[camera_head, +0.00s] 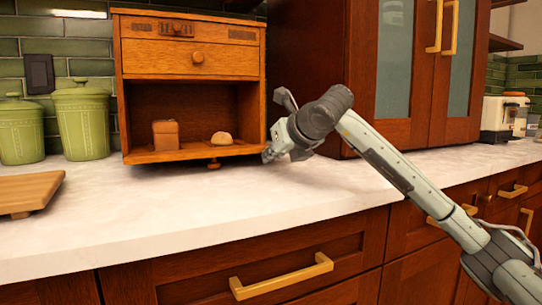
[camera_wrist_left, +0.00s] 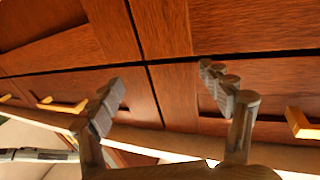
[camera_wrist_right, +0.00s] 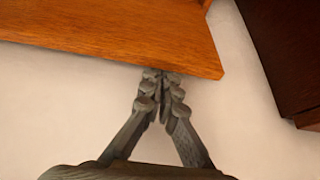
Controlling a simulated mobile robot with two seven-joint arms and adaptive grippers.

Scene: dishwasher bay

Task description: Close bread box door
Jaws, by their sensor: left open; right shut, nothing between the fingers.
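The wooden bread box (camera_head: 190,85) stands on the counter at the left in the head view. Its lower compartment is open, and its door (camera_head: 192,154) appears folded down flat at the front, with a round knob (camera_head: 213,164) beneath. My right gripper (camera_head: 269,152) is beside the box's lower right front corner. In the right wrist view its fingers (camera_wrist_right: 163,78) are shut and empty, their tips at the edge of the orange wooden board (camera_wrist_right: 120,35); contact is unclear. My left gripper (camera_wrist_left: 165,90) is open and empty, facing dark wooden drawer fronts; the head view does not show it.
A bread loaf (camera_head: 165,135) and a bun (camera_head: 221,138) are inside the box. Green canisters (camera_head: 81,120) and a cutting board (camera_head: 28,192) are to the left. A tall cabinet (camera_head: 315,60) stands close on the right. The counter in front (camera_head: 170,200) is clear.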

